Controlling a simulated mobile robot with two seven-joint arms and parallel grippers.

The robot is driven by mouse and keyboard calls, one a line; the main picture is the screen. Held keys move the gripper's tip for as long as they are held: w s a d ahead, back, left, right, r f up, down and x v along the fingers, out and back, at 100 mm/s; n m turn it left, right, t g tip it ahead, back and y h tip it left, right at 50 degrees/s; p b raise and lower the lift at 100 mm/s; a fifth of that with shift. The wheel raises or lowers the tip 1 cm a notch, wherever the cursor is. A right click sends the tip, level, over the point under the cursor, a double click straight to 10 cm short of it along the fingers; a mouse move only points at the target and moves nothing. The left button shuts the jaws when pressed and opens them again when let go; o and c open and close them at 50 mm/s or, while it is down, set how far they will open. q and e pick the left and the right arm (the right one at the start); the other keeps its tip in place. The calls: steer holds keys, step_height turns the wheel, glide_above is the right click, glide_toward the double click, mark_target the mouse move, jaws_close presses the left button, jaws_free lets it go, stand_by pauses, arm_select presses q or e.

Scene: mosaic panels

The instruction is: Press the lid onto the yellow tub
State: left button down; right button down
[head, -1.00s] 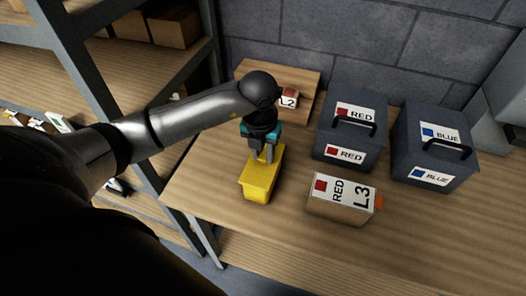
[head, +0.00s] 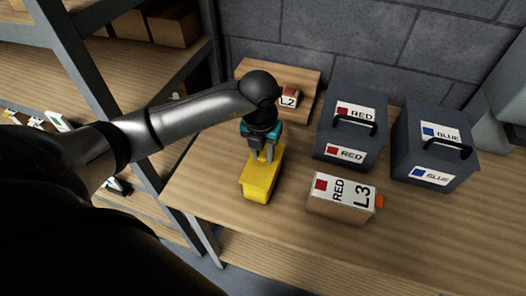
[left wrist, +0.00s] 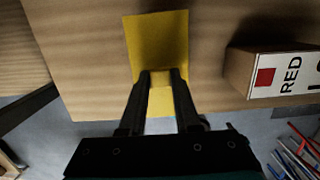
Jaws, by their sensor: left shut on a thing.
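The yellow tub (head: 257,192) stands upright on the wooden table near its front left edge. Its yellow lid (head: 257,177) covers the top; the two share a colour, and I cannot tell whether the lid is fully seated. My left gripper (head: 263,156) points down onto the lid from above. In the left wrist view the fingers (left wrist: 160,76) are shut on a small yellow knob in the middle of the lid (left wrist: 157,40). The fingers hide part of the lid. My right gripper is not in view.
A box labelled RED L3 (head: 340,203) lies right of the tub. Dark RED (head: 335,138) and BLUE (head: 420,160) handled bins stand behind it. A small L2 box (head: 289,98) sits on a wooden board (head: 305,78) at the back. Shelving (head: 85,75) is at left.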

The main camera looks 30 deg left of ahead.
arm_select(q)
steer(key=shift+f+b, duration=0.5)
steer(key=shift+f, duration=0.05)
stand_by(0.7)
stand_by(0.3)
steer(key=shift+c, duration=0.3)
jaws_free()
steer(key=shift+r, duration=0.1)
stand_by(0.3)
steer(key=shift+r+p, duration=2.8)
steer(key=shift+r, duration=0.65)
steer(key=shift+c, duration=0.3)
jaws_close()
